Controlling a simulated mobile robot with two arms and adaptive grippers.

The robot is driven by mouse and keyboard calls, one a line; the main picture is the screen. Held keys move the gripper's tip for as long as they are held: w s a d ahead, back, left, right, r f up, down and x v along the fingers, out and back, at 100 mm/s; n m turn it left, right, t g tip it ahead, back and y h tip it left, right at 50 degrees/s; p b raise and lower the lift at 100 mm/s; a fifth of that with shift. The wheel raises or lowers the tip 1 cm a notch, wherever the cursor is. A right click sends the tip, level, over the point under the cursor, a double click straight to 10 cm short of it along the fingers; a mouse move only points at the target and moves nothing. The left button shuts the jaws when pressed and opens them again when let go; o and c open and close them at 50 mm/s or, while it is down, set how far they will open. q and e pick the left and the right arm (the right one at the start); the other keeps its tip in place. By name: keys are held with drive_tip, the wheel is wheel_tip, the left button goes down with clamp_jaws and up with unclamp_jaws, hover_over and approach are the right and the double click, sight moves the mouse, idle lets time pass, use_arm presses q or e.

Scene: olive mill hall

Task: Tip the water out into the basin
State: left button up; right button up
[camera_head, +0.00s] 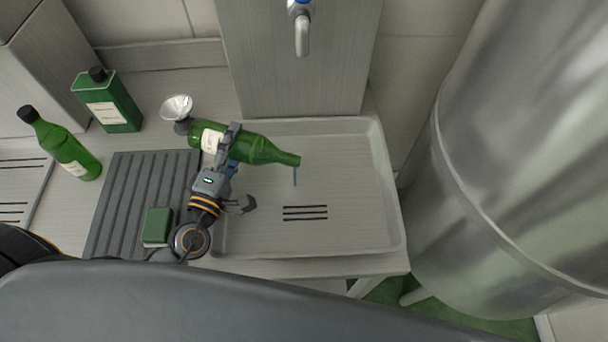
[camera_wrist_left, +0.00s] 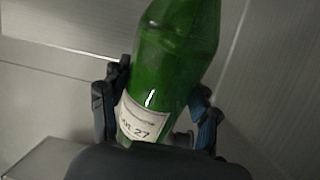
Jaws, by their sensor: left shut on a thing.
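A green glass bottle (camera_head: 256,149) with a white label lies tilted nearly on its side over the left part of the basin (camera_head: 340,240), its mouth to the right. A thin bluish stream of water (camera_head: 295,177) falls from its mouth towards the basin floor. My left gripper (camera_head: 229,150) is shut around the bottle's body near the label. In the left wrist view the green bottle (camera_wrist_left: 170,70) sits between the two fingers of my left gripper (camera_wrist_left: 158,112), its label partly readable. My right gripper is not in view.
A ribbed grey mat (camera_head: 125,190) with a green sponge (camera_head: 158,226) lies left of the basin. A funnel (camera_head: 177,108), a green can (camera_head: 108,102) and another green bottle (camera_head: 62,146) stand behind and left. A tap (camera_head: 302,35) hangs above; a large steel tank (camera_head: 520,150) stands right.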

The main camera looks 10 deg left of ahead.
use_arm(q)
drive_tip(key=shift+f+m, duration=0.15)
drive_tip(key=shift+m, duration=0.25)
idle(0.8)
drive_tip(key=shift+d+r+m+p, duration=0.3)
drive_tip(key=shift+r+m+p, duration=0.55)
drive_tip(key=shift+p, duration=0.55)
